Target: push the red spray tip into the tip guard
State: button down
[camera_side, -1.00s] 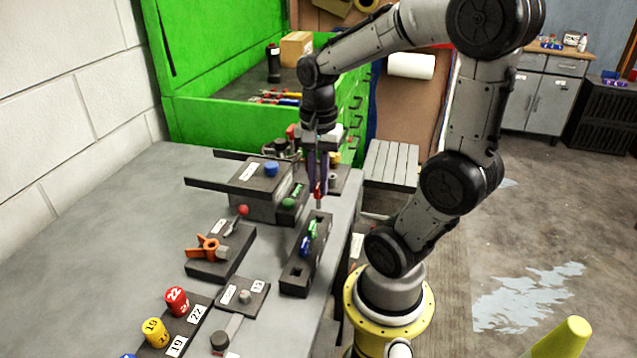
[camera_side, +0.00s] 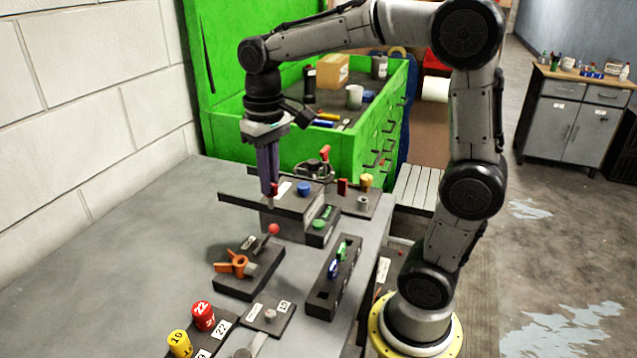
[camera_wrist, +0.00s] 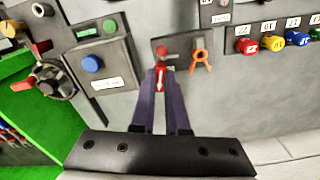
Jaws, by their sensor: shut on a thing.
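My gripper (camera_side: 270,190) is shut on the red spray tip (camera_side: 275,188). It holds the tip, pointing down, in the air above the bench. In the wrist view the red spray tip (camera_wrist: 160,80) sits between the fingertips of my gripper (camera_wrist: 160,72). The orange winged tip guard (camera_side: 237,264) is mounted on a dark block, lower left of my gripper and apart from it. In the wrist view the tip guard (camera_wrist: 200,57) lies right of the fingertips. Its opening is too small to make out.
A red-knobbed lever (camera_side: 273,229) stands beside the guard. A dark rack (camera_side: 322,303) holds green and blue tips. A raised box with a blue button (camera_side: 304,188) stands near my gripper. Numbered red and yellow caps (camera_side: 203,315) stand in front. The bench's left side (camera_side: 150,230) is clear.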

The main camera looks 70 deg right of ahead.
jog(key=w+a+n, duration=0.3)
jog(key=a, duration=0.5)
notch_tip(320, 180, down, 6)
jog(key=shift+a, duration=0.2)
jog(key=shift+f, duration=2.2)
dwell(2.0)
jog(key=c, duration=0.5)
grip_release()
jog(key=shift+r, duration=3.5)
